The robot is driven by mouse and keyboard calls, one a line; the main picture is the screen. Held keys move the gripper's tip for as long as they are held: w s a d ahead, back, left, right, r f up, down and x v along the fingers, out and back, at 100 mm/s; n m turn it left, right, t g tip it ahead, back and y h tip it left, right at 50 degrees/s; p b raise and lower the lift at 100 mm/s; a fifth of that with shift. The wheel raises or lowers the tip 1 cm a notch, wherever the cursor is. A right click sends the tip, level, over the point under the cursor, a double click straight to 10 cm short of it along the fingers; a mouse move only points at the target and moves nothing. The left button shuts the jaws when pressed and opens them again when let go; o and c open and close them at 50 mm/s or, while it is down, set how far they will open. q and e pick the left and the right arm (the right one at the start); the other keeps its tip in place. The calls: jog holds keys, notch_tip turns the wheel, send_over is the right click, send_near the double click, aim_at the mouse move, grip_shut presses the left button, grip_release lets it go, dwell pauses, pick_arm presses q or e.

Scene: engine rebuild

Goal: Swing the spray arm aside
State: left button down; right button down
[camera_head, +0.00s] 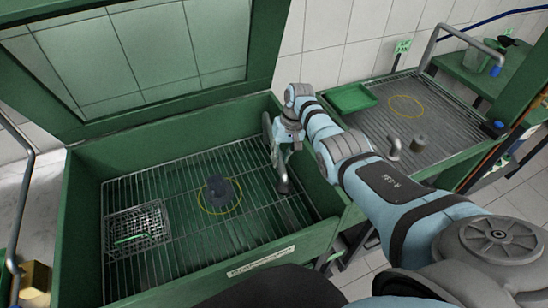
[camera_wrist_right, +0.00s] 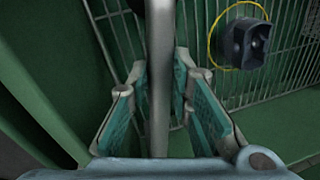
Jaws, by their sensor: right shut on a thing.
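The spray arm (camera_head: 281,178) is a grey metal pipe inside the green washer cabinet, along its right wall. It slants down over the wire rack and has a thicker lower end. My right gripper (camera_head: 283,148) is at the pipe, and its own links hide part of it. In the right wrist view the pipe (camera_wrist_right: 160,45) runs straight between the teal-padded fingers of my right gripper (camera_wrist_right: 160,90), which is shut on it. My left gripper does not show.
On the wire rack (camera_head: 160,193) lie a dark part (camera_head: 219,188) inside a yellow ring and a small wire basket (camera_head: 137,228) at left. The raised lid (camera_head: 130,60) stands behind. A second grated basin (camera_head: 440,110) with a green tray (camera_head: 352,97) is at right.

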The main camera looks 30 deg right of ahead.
jog(key=shift+s+d+n, duration=0.2)
jog(key=shift+d+n, duration=0.2)
jog(key=shift+d, duration=0.35)
jog(key=c, duration=1.4)
grip_release()
jog(key=shift+w, duration=0.1)
jog(key=shift+c, duration=0.2)
notch_tip(320, 180, up, 12)
jog(key=d, duration=0.2)
jog(key=shift+s+d+f, duration=0.2)
jog(key=shift+s+d, duration=0.05)
